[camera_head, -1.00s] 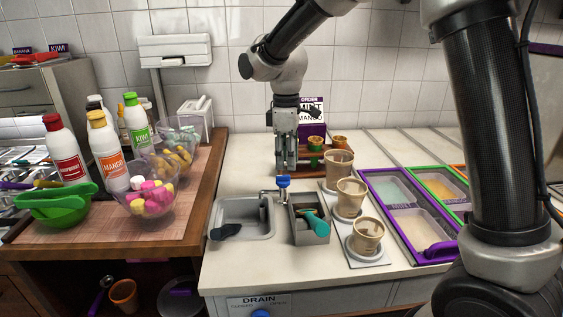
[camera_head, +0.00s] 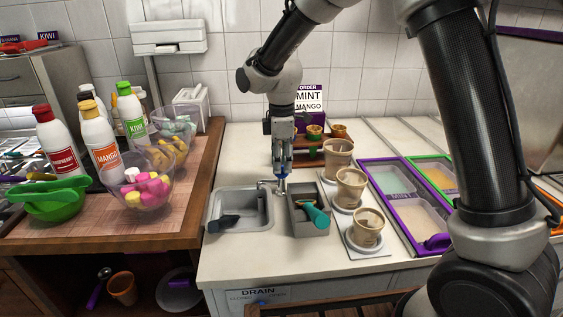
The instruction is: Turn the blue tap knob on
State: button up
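The blue tap knob (camera_head: 282,176) sits on top of the small metal tap (camera_head: 266,186) at the back right of the sink. My gripper (camera_head: 282,172) points straight down over the tap, with its fingertips right at the knob and covering much of it. Only bits of blue show around the fingers. I cannot tell whether the fingers are closed on the knob or just around it. The grey sink (camera_head: 213,212) holds a dark object (camera_head: 229,221).
Right of the tap is a grey bin (camera_head: 294,224) with a teal-handled scoop (camera_head: 315,214). Several cups, one a beige cup (camera_head: 351,186), stand further right. A wooden stand (camera_head: 311,160) with small cups and an order sign (camera_head: 308,98) is behind my gripper. A wooden counter is left.

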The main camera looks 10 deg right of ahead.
jog(key=shift+f, duration=0.25)
jog(key=shift+c, duration=0.5)
grip_shut()
